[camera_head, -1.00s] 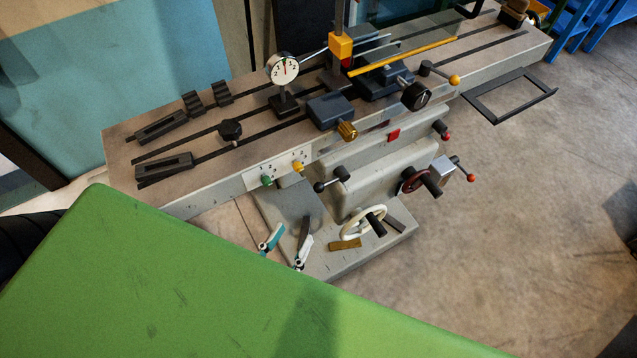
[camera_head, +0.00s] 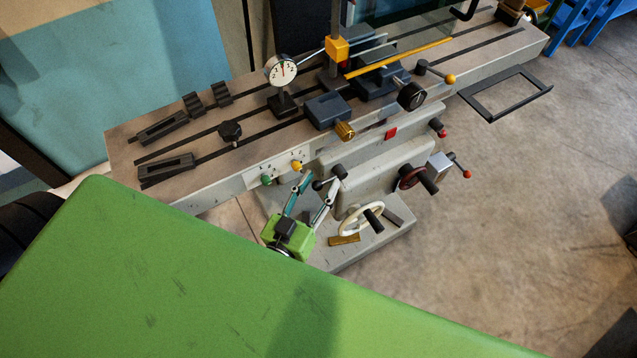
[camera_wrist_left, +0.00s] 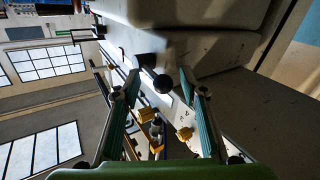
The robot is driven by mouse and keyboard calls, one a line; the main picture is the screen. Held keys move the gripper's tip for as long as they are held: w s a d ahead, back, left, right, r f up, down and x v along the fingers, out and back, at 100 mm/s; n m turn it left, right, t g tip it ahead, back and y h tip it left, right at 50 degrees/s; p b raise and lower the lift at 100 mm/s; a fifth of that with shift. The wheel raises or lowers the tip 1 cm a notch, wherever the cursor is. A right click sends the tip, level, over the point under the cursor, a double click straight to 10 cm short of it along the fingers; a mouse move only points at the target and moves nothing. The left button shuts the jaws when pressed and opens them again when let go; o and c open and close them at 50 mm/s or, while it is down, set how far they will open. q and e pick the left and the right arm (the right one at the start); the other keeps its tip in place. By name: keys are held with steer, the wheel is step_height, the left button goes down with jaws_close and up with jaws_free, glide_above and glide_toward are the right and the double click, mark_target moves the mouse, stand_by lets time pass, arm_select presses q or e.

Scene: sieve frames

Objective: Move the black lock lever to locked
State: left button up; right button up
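The black lock lever (camera_head: 339,171) sits on the front of the grey machine in the head view, with its round black knob (camera_head: 317,185) at the lower left end. My left gripper (camera_head: 320,181) is open, with one teal-padded finger on each side of the knob. In the left wrist view the black knob (camera_wrist_left: 163,84) shows between the two spread fingers of the left gripper (camera_wrist_left: 142,74), nearer the right finger. I cannot tell whether a finger touches it. The lever's arm is partly hidden there. My right gripper is in neither view.
A white handwheel (camera_head: 358,222) stands just right of my left gripper. A red-hubbed crank (camera_head: 411,177) and a red-tipped lever (camera_head: 466,174) are farther right. Open floor lies beyond.

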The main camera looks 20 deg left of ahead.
arm_select(q)
steer(key=shift+c, duration=1.1)
jaws_close()
steer(key=f+b, duration=0.1)
steer(key=b, duration=0.1)
steer(key=shift+n+t+b, duration=0.3)
steer(key=shift+t, duration=0.1)
steer(key=shift+r, duration=0.1)
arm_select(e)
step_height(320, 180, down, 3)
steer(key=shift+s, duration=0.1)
